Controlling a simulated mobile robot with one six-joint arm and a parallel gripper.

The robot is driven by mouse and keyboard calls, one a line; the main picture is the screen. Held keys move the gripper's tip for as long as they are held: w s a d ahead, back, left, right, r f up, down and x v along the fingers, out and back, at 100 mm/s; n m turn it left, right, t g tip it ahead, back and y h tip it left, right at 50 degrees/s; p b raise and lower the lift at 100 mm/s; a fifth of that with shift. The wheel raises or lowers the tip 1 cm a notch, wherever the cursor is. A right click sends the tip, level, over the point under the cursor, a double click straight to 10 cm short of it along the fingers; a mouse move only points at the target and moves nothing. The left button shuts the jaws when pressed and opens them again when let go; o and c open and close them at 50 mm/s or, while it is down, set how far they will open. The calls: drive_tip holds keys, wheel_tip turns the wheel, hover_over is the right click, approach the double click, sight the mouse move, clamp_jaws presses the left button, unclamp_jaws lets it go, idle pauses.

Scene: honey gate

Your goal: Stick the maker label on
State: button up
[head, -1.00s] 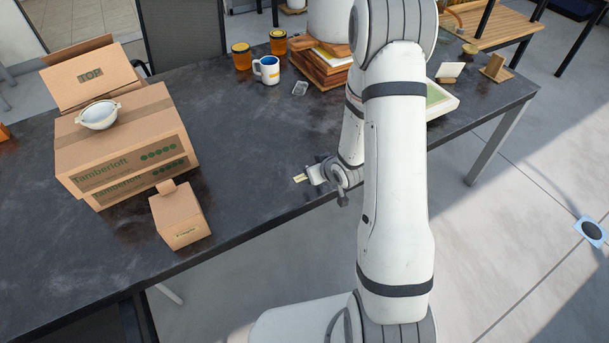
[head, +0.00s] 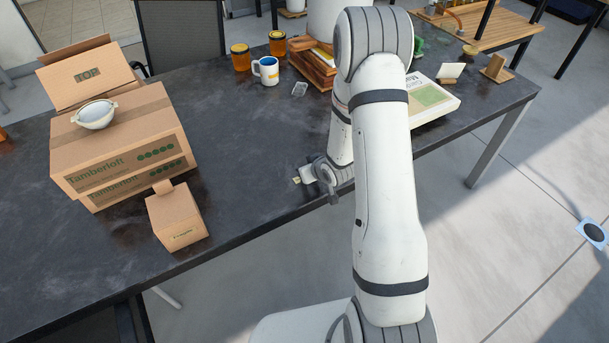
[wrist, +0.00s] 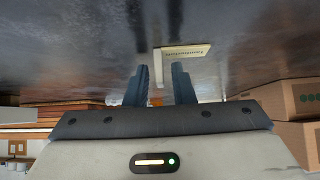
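A small cream label with a line of print (wrist: 186,51) lies just beyond my fingertips in the wrist view. Its pale narrow tab reaches back between my fingers. My gripper (wrist: 160,68) is open, with a finger on each side of the tab and a gap showing. In the head view, my gripper (head: 300,177) is low over the dark table near its front edge, and the label (head: 297,181) shows as a small pale patch at its tip. I cannot tell whether the label touches the table. Two honey jars (head: 241,57) (head: 278,43) stand at the back.
A small carton (head: 176,218) and larger Tamberloft boxes (head: 125,150) with a bowl (head: 96,114) on top stand left. A mug (head: 266,71) and a small clear item (head: 299,89) are behind my gripper. The dark table (head: 235,135) is clear between them.

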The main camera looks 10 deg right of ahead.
clamp_jaws()
drive_tip(key=shift+r, duration=0.1)
drive_tip(key=shift+r+p, duration=2.6)
drive_tip(key=shift+r, duration=1.3)
